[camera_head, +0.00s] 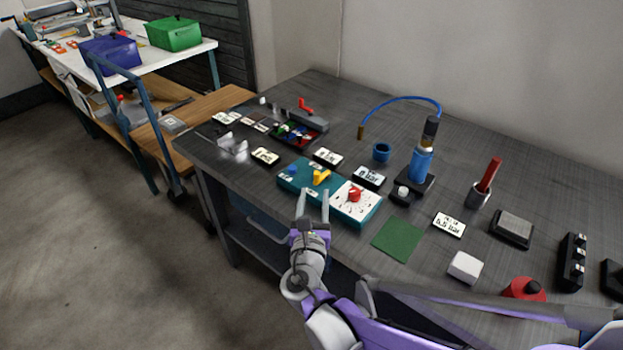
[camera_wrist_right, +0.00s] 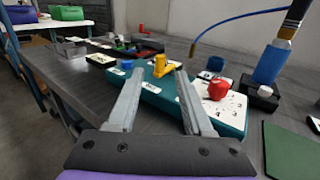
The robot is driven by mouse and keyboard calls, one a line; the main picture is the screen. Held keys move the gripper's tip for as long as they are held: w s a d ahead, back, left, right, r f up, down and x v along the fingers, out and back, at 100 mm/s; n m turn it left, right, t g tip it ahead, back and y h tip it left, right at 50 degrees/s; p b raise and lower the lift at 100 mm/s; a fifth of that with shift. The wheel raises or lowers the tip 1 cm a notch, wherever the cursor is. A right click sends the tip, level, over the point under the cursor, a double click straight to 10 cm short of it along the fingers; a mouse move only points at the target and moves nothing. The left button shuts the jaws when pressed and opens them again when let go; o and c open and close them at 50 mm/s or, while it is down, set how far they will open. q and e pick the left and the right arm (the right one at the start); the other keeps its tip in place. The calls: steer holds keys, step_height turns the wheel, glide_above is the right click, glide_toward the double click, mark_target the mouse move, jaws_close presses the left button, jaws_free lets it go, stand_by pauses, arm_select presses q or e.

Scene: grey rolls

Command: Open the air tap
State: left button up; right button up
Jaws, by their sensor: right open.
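A teal panel box (camera_head: 292,182) lies near the front edge of the dark table. It carries a yellow tap-like lever (camera_head: 320,177), a blue knob (camera_head: 292,169) and a red knob (camera_head: 354,194) on a white dial plate. In the wrist view the yellow lever (camera_wrist_right: 160,66) stands beyond and between my fingertips, left of the red knob (camera_wrist_right: 218,89). My right gripper (camera_head: 315,191) is open and empty, its fingers pointing at the panel's front side just short of the lever. Whether the fingers touch the panel is unclear. My left gripper is out of view.
A blue bottle (camera_head: 421,165) with a hose stands behind the panel on the right. A tray of small coloured parts (camera_head: 318,122) and a red lever (camera_head: 305,104) are behind it. A green mat (camera_head: 397,240) lies to the right.

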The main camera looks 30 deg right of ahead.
mark_target(316, 177)
steer(key=b+x, duration=0.1)
steer(key=x, duration=0.7)
steer(key=shift+w+d, duration=0.15)
jaws_close()
